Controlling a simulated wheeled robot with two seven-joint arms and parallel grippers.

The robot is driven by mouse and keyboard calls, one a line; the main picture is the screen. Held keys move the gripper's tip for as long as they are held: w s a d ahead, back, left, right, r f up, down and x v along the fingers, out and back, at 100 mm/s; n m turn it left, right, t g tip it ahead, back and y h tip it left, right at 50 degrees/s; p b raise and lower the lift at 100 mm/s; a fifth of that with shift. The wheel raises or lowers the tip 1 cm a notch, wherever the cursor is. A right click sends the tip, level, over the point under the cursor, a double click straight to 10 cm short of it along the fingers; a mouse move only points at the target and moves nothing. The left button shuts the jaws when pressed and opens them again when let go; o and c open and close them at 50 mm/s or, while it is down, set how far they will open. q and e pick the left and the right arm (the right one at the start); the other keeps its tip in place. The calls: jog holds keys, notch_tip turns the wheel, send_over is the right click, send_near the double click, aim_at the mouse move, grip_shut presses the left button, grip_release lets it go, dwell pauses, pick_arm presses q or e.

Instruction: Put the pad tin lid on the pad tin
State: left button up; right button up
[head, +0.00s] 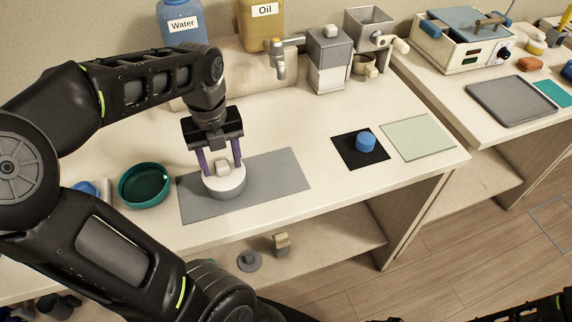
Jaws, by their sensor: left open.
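A round white tin (228,190) stands upright on a grey mat (275,178). A pale lid with a blocky knob (222,166) appears to sit on its top; I cannot tell whether it is fully seated. My left gripper (220,168) points down over it, open, with its two purple fingers on either side of the knob. I cannot tell whether the fingers touch the lid. My right gripper is not in view.
A green round dish (145,186) stands close left of the mat. A blue cylinder (365,141) sits on a black mat (345,155) to the right, beside a pale green mat (418,137). A dispenser (328,60) stands behind. A grey knobbed disc (249,261) lies on the lower shelf.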

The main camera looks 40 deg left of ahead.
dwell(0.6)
pick_arm(q)
jog(key=shift+r+p, duration=3.25)
jog(key=shift+r, duration=0.75)
jog(key=shift+r, duration=0.5)
notch_tip(320, 180, up, 7)
jog(key=shift+p, duration=0.45)
jog(key=shift+f, duration=0.2)
